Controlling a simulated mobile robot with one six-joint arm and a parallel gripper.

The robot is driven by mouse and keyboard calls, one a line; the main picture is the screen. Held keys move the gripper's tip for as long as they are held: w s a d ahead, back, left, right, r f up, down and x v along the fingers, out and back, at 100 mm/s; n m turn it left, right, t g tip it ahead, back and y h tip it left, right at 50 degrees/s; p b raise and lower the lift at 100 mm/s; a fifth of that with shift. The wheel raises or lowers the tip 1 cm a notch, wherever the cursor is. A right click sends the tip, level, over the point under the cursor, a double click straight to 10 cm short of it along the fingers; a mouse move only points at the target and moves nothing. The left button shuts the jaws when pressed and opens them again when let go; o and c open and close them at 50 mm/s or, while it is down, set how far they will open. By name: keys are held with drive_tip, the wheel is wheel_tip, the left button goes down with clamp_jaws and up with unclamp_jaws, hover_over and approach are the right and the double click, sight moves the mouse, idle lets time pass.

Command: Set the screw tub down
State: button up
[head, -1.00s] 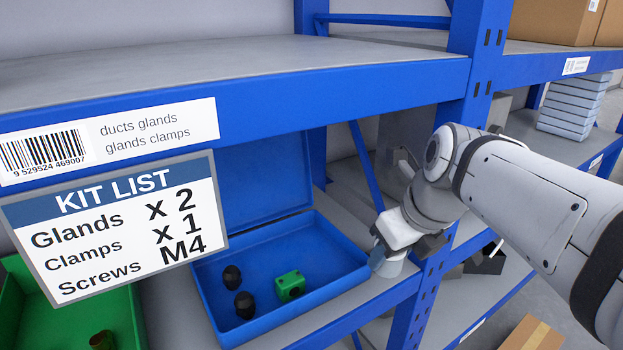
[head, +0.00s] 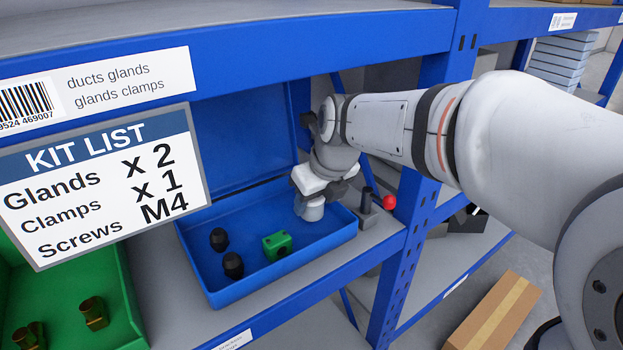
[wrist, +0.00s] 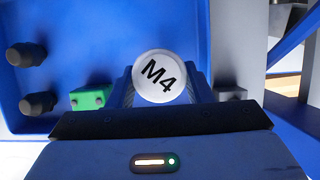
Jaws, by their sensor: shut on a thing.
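The screw tub is a small round tub (head: 312,212) with a white lid marked M4, also seen from above in the wrist view (wrist: 159,78). My gripper (head: 316,196) is shut on it, with a finger on each side. The tub is in or just above the right part of the open blue case (head: 228,294); I cannot tell whether its base touches the case floor. Two black glands (head: 233,265) and a green clamp (head: 277,244) lie in the case, left of the tub.
A kit list sign (head: 100,180) hangs at the front left. A green bin (head: 122,300) holds brown-gold fittings at lower left. A grey object with a red ball (head: 389,202) stands right of the case. A blue shelf upright (head: 395,275) is close by.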

drive_tip(key=shift+w+a+f, duration=0.45)
drive_tip(key=shift+w+f, duration=0.15)
drive_tip(key=shift+w, duration=0.05)
drive_tip(key=shift+w+a+f, duration=0.4)
drive_tip(key=shift+w+f, duration=0.2)
drive_tip(key=shift+r, duration=0.1)
drive_tip(key=shift+s, duration=0.1)
drive_tip(key=o, duration=1.1)
drive_tip(key=shift+f, duration=0.2)
drive_tip(key=shift+c, duration=0.2)
drive_tip(key=shift+r, duration=0.1)
